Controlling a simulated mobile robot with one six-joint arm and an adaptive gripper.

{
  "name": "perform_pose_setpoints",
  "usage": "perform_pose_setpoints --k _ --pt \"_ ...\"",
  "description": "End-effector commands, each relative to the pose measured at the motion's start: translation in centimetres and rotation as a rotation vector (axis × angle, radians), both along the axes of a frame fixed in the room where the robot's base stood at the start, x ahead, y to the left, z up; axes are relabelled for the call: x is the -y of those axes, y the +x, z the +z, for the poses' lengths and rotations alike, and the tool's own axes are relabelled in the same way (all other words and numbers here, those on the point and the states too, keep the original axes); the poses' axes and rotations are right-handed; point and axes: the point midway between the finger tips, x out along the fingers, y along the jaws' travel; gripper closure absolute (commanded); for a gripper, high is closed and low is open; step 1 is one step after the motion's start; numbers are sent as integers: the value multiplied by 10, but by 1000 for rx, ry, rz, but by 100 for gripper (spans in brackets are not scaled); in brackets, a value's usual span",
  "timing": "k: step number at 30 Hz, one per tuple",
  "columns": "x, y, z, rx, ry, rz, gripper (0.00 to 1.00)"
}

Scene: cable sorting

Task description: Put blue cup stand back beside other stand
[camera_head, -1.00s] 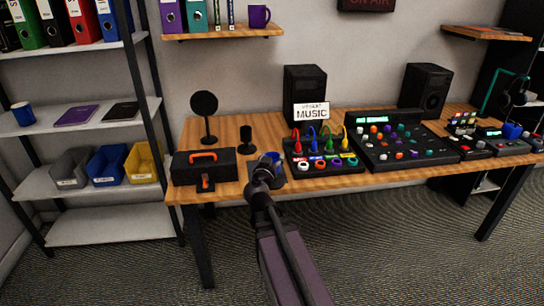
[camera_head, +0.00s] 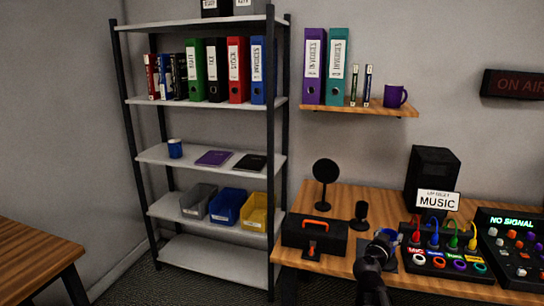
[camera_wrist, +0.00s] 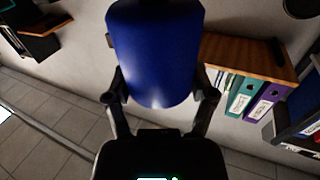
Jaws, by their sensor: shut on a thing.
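My gripper (camera_wrist: 160,88) is shut on a smooth blue cup-like object (camera_wrist: 155,50), which fills the upper middle of the wrist view between both fingers. In the head view my gripper (camera_head: 381,246) is at the desk's front, with a bit of the blue object (camera_head: 389,234) showing behind it. I cannot tell whether the object touches the desk. A blue cup (camera_head: 175,148) sits on the shelf rack's middle shelf.
The wooden desk (camera_head: 340,266) carries a black case (camera_head: 318,236), a round black disc on a stand (camera_head: 326,172), a small microphone (camera_head: 360,212), a cable box (camera_head: 445,262) and a speaker (camera_head: 433,177). Grey, blue and yellow bins are on the rack (camera_head: 279,220).

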Motion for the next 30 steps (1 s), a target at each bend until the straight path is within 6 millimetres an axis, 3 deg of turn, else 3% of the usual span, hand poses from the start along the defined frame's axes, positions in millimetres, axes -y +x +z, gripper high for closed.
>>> perform_pose_setpoints --k 1,3,30 --pt "0 0 14 -1 -1 0 89" --pt "0 0 24 -1 -1 0 89" --pt "0 0 144 -1 -1 0 89"
